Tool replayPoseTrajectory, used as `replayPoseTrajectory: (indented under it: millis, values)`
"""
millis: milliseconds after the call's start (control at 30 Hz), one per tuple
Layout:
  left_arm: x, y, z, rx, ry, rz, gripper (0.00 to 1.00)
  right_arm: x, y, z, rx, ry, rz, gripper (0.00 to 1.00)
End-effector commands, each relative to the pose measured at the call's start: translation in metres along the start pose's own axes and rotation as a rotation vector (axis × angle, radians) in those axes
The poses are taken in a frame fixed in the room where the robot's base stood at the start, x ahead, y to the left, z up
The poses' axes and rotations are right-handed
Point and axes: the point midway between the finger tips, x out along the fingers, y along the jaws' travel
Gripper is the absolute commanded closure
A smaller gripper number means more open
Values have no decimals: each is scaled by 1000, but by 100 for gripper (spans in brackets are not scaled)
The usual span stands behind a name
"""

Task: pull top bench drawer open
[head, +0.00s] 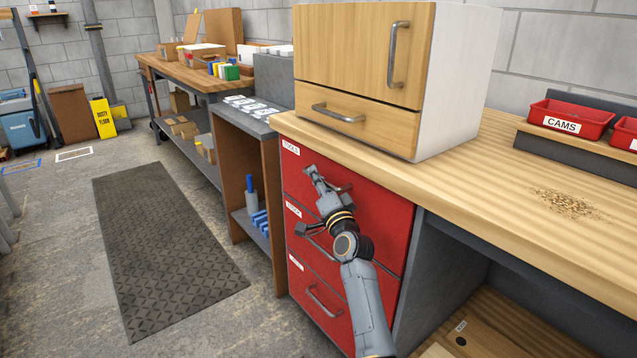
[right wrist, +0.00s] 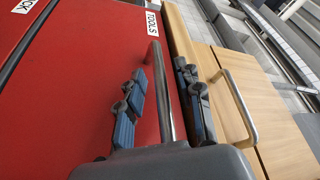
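The top bench drawer (head: 298,168) has a red front with a white TOOLS label, and it looks flush with the bench. In the right wrist view, its red front (right wrist: 110,60) fills the left side. Its metal bar handle (right wrist: 163,95) runs between the two fingers of my right gripper (right wrist: 161,80). The fingers are apart, with a gap visible on both sides of the bar. In the head view, my right gripper (head: 314,180) is in front of the top drawer and partly hides its handle. My left gripper is not in view.
Two more red drawers sit below, the bottom one with a bar handle (head: 324,300). A wooden cabinet (head: 360,60) with metal handles stands on the bench top (head: 480,180) above. The floor by the dark mat (head: 165,240) is clear.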

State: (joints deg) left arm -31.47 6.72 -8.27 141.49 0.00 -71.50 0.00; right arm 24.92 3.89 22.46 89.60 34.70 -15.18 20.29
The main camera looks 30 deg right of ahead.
Motion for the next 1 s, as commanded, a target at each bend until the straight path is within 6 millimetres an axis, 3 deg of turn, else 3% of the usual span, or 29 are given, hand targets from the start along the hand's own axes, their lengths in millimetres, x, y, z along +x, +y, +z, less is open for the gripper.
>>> replayPoseTrajectory:
  millis: [333,533,933,1000]
  values:
    - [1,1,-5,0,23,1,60,4,0,0,-1,0,0,64]
    - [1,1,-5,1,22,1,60,4,0,0,-1,0,0,100]
    - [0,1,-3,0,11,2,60,4,-1,1,0,0,0,100]
    - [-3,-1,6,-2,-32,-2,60,3,-2,2,0,-1,1,100]
